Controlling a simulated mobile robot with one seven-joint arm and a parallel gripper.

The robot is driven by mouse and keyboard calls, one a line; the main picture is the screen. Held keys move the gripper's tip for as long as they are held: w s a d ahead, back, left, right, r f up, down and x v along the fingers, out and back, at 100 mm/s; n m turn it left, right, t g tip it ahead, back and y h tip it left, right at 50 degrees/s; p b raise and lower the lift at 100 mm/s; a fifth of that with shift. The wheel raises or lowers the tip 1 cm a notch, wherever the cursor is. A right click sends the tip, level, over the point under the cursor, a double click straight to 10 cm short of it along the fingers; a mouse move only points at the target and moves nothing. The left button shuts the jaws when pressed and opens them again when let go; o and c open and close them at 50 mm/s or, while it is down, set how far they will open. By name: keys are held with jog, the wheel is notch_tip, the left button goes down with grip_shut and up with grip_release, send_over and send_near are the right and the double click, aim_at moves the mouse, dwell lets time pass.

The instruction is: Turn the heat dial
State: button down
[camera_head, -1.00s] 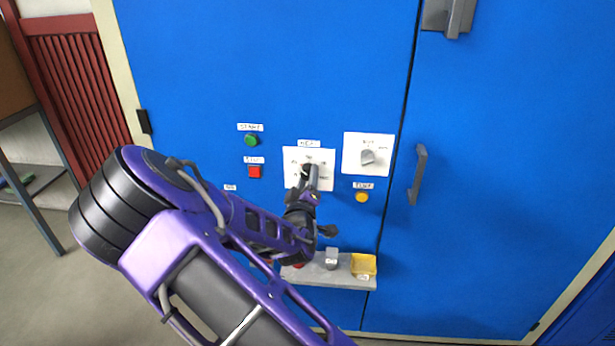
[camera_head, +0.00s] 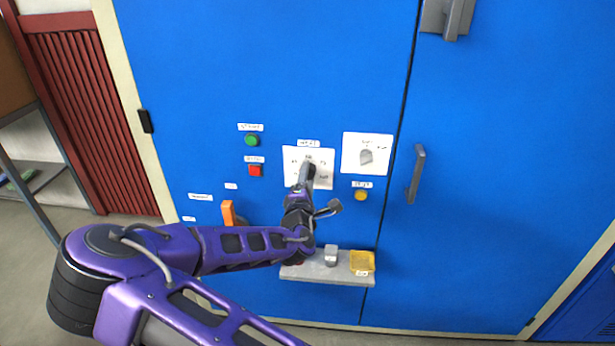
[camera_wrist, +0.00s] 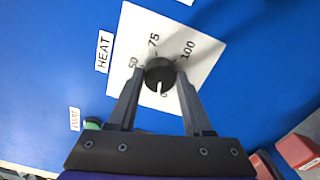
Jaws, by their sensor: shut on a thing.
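The heat dial is a round black knob with a white pointer mark, on a white plate (camera_head: 292,178) labelled HEAT on the blue cabinet front. In the wrist view the dial (camera_wrist: 160,72) sits between the fingertips of my gripper (camera_wrist: 160,82). The plate shows 50, 75 and 100 around the knob there. The white mark points toward the gripper's palm, away from the 75. My gripper (camera_head: 308,172) is shut on the dial, and in the head view its fingers hide most of the knob.
A second white plate with a grey knob (camera_head: 366,156) is to the right. Green (camera_head: 251,140) and red (camera_head: 255,170) buttons are left, a yellow button (camera_head: 361,195) lower right. An orange handle (camera_head: 228,213) is beside my forearm. A grey shelf (camera_head: 330,275) juts out below. A door handle (camera_head: 416,175) is farther right.

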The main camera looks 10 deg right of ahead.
jog(key=shift+n, duration=1.6)
jog(key=shift+c, duration=1.6)
grip_release()
jog(key=p+v, duration=0.4)
jog(key=v, duration=1.3)
jog(key=shift+s, duration=0.2)
